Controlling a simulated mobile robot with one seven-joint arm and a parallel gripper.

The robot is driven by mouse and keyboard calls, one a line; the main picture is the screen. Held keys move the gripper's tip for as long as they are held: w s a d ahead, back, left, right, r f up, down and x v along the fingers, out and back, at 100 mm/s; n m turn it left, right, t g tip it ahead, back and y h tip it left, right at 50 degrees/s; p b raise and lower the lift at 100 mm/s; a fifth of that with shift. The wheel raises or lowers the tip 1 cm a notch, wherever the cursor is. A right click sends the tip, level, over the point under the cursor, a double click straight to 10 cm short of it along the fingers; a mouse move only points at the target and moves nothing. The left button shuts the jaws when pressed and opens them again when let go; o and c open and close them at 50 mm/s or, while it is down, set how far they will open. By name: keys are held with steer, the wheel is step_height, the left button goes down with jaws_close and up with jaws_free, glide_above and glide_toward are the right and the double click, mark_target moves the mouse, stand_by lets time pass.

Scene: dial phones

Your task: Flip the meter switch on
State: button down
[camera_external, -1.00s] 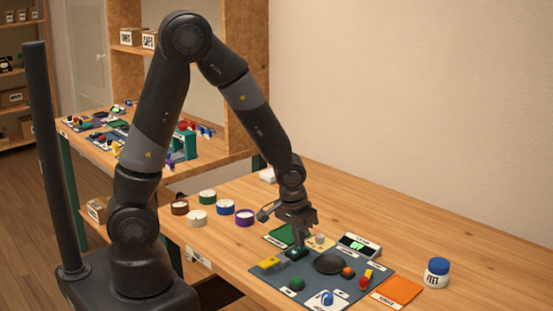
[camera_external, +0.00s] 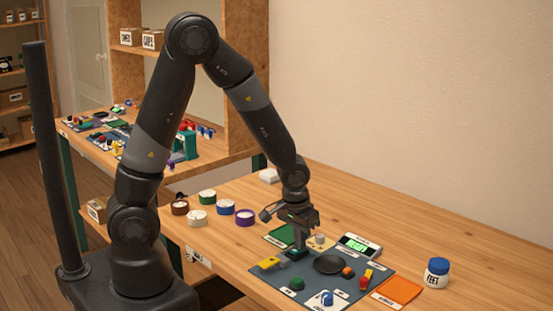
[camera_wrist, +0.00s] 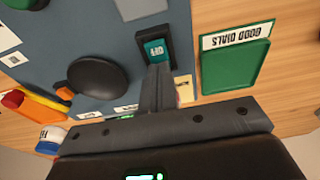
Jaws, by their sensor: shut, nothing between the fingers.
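The meter switch (camera_wrist: 157,47) is a teal rocker in a black housing on the blue-grey board. A white label on it seems to read "OFF", seen inverted in the wrist view. It also shows under my gripper in the external view (camera_external: 295,254). My gripper (camera_wrist: 156,72) is shut and empty, pointing down, with its fingertips at the near end of the rocker, touching or nearly touching it. The fingers hide that end. The meter (camera_external: 359,246) stands behind the board with its display lit bright green, showing dark text too small to read surely.
A green tray (camera_wrist: 233,68) lies beside the switch. An orange tray (camera_external: 399,290) and a blue-lidded jar (camera_external: 437,272) are right.

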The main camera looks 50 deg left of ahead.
steer(key=shift+s+f, duration=0.1)
steer(key=shift+s, duration=0.9)
steer(key=shift+r, duration=0.25)
step_height(320, 180, up, 13)
steer(key=s, duration=0.2)
steer(key=shift+s+r, duration=0.15)
steer(key=shift+s, duration=0.15)
